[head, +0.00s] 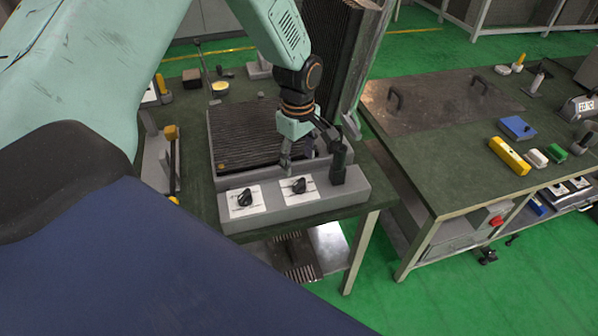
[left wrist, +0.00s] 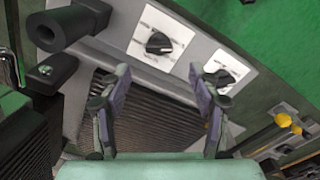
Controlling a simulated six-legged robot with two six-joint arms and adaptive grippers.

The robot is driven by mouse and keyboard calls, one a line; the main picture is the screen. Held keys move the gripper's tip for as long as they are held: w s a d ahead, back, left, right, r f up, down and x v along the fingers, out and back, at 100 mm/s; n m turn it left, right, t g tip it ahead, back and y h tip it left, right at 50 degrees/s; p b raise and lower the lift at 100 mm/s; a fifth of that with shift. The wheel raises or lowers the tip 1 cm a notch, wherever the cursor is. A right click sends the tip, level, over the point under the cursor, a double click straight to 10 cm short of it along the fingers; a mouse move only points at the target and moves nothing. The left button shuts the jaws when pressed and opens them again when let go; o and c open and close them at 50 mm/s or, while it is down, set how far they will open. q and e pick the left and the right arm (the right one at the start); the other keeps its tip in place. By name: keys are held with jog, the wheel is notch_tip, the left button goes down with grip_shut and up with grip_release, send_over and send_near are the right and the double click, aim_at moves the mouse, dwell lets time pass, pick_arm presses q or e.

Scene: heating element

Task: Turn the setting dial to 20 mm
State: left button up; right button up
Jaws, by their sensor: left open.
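Two black dials on white label plates sit on the grey front panel (head: 270,207) of the machine. The left dial (head: 244,198) and the right dial (head: 299,186) also show in the left wrist view, the right one at upper middle (left wrist: 158,43) and the left one farther right (left wrist: 220,77). The scale markings are too small to read, so I cannot tell which dial sets millimetres. My left gripper (head: 308,150) hangs above and behind the right dial. In the left wrist view its fingers (left wrist: 160,88) are spread and empty, apart from both dials. My right gripper is not in view.
A black upright handle (head: 338,165) stands close on the right end of the panel. A dark ribbed plate (head: 245,137) lies behind it. A second green-topped bench (head: 440,150) at the right holds a yellow block (head: 509,155) and a blue block (head: 517,127).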

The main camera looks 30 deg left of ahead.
aim_at(299, 181)
pick_arm(q)
notch_tip(299, 181, down, 7)
jog(key=shift+w+r, duration=0.1)
jog(key=shift+f, duration=0.45)
jog(key=shift+d, duration=0.1)
jog(key=shift+c, duration=0.8)
jog(key=c, duration=1)
